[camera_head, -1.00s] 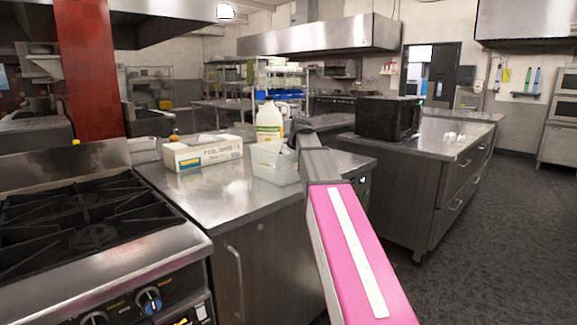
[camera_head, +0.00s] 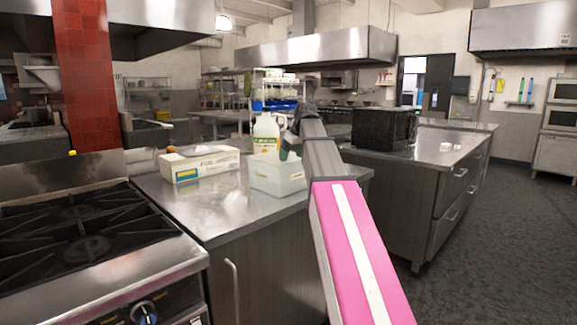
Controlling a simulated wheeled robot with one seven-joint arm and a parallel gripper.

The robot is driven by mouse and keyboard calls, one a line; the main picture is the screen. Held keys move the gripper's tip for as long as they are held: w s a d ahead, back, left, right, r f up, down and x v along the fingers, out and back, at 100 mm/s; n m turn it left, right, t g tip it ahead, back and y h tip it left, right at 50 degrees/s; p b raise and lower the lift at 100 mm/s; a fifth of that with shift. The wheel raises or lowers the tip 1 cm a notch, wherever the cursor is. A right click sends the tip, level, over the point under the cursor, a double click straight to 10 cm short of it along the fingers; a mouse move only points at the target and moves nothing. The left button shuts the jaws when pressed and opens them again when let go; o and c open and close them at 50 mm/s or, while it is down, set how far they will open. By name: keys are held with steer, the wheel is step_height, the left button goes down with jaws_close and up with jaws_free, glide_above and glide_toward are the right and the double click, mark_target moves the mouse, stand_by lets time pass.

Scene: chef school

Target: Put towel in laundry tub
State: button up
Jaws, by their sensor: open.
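My pink and grey arm reaches forward across the counter. My gripper (camera_head: 289,145) is small and dark at its far end, just above and behind a translucent whitish tub (camera_head: 277,178). The gripper is open; its fingers are partly hidden by my arm and hard to make out. The tub stands near the right end of the steel counter (camera_head: 215,215). A dark greenish patch shows beside the gripper above the tub's rim; I cannot tell what it is. No towel can be made out. The inside of the tub is mostly hidden.
A white foil box (camera_head: 200,165) and a white jug (camera_head: 266,133) stand on the counter beside the tub. A gas stove (camera_head: 85,250) adjoins at left. A black box (camera_head: 383,128) is on the counter behind at right. Floor (camera_head: 490,245) at right is clear.

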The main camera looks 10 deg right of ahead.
steer(key=shift+v, duration=1.25)
steer(key=shift+s+f, duration=0.1)
